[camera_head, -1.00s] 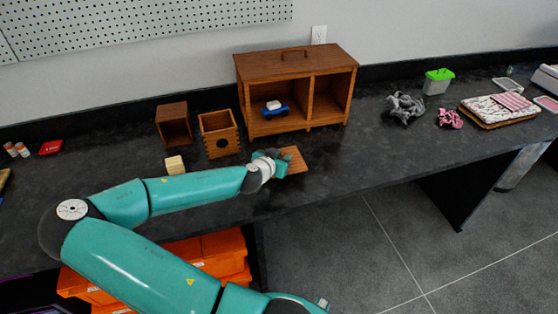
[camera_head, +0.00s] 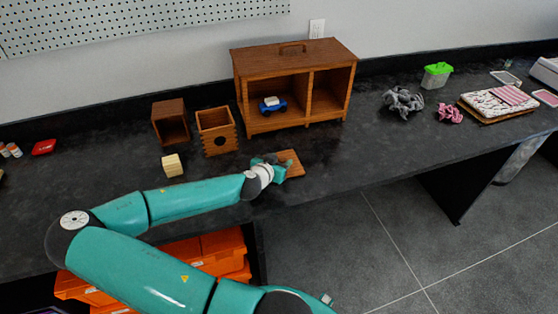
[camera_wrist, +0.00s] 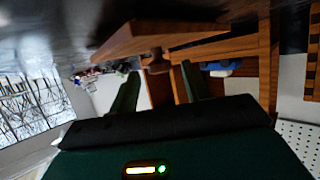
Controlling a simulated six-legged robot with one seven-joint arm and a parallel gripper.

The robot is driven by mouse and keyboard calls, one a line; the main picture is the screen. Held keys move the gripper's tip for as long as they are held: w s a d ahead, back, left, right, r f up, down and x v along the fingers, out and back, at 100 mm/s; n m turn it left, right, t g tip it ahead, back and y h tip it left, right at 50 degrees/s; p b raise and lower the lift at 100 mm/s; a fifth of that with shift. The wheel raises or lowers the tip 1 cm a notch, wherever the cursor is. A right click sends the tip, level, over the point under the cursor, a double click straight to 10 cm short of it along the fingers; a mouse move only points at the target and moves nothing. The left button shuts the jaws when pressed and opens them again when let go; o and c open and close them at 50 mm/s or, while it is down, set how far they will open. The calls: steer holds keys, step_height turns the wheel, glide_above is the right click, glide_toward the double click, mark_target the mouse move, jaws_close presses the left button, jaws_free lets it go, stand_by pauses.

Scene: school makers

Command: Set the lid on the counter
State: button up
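The lid (camera_head: 292,162) is a flat brown wooden board at the counter's front, below the large wooden cabinet in the head view. In the wrist view, which is turned over, the lid (camera_wrist: 180,42) shows at the top with a small knob (camera_wrist: 155,60). It appears to lie on the dark counter (camera_head: 350,155), knob side up. My gripper (camera_head: 281,167) is at the lid's left side. In the wrist view my gripper (camera_wrist: 160,68) is open, its two fingers apart, with the knob between them and visible gaps on both sides.
The wooden cabinet (camera_head: 290,60) stands behind, with a blue toy car (camera_head: 272,105) inside. Two small wooden boxes (camera_head: 170,122) (camera_head: 217,130) and a pale wooden block (camera_head: 172,165) are to the left. Grey cloth (camera_head: 403,101) lies right. Counter right of the lid is clear.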

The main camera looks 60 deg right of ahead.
steer(key=v, duration=1.2)
